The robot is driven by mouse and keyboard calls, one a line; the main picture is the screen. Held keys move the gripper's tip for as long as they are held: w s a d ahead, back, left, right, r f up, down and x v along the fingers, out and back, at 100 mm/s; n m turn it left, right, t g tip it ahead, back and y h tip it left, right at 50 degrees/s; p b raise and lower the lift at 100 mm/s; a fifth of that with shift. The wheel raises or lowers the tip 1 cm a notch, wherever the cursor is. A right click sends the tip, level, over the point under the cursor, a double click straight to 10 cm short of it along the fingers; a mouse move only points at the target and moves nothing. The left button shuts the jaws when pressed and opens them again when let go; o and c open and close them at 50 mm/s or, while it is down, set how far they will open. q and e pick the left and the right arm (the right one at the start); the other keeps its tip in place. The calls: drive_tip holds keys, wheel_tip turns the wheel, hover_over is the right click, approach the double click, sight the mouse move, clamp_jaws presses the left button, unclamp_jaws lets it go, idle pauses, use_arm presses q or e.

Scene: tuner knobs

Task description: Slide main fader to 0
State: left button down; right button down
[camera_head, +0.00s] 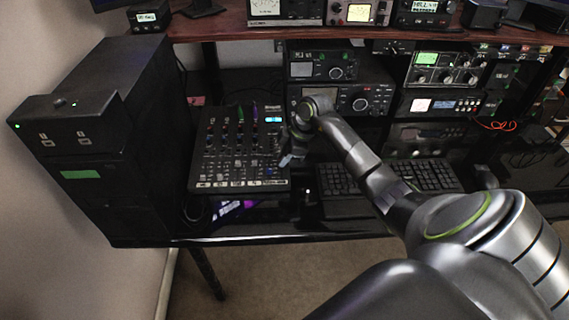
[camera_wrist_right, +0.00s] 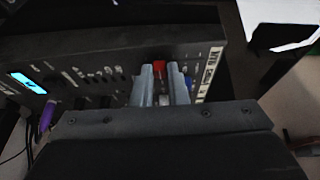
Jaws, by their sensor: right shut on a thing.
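The mixer (camera_head: 222,185) is a dark panel with rows of knobs and faders, lying on the desk at centre left. It also fills the middle of the right wrist view (camera_wrist_right: 85,55). My right gripper (camera_head: 287,160) is at the mixer's right edge, pointing down. In the right wrist view its two grey fingers (camera_wrist_right: 162,85) straddle a narrow strip of the panel and are shut on what looks like the main fader. A red part (camera_wrist_right: 160,66) and a pale part show between the fingers. The fader's exact position on its scale is hidden. My left gripper is not in view.
A black keyboard (camera_head: 425,175) lies right of the mixer. Stacked radios (camera_head: 340,98) stand behind, under a wooden shelf (camera_head: 225,22). A tall black cabinet (camera_head: 150,85) stands close on the left. The desk's front edge is just below the mixer.

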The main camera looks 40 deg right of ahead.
drive_tip(key=c, duration=1.4)
unclamp_jaws()
drive_tip(key=shift+c, duration=0.2)
drive_tip(key=v, duration=1.7)
drive_tip(key=shift+r, duration=0.2)
drive_tip(key=shift+s+d, duration=0.1)
drive_tip(key=shift+s, duration=0.05)
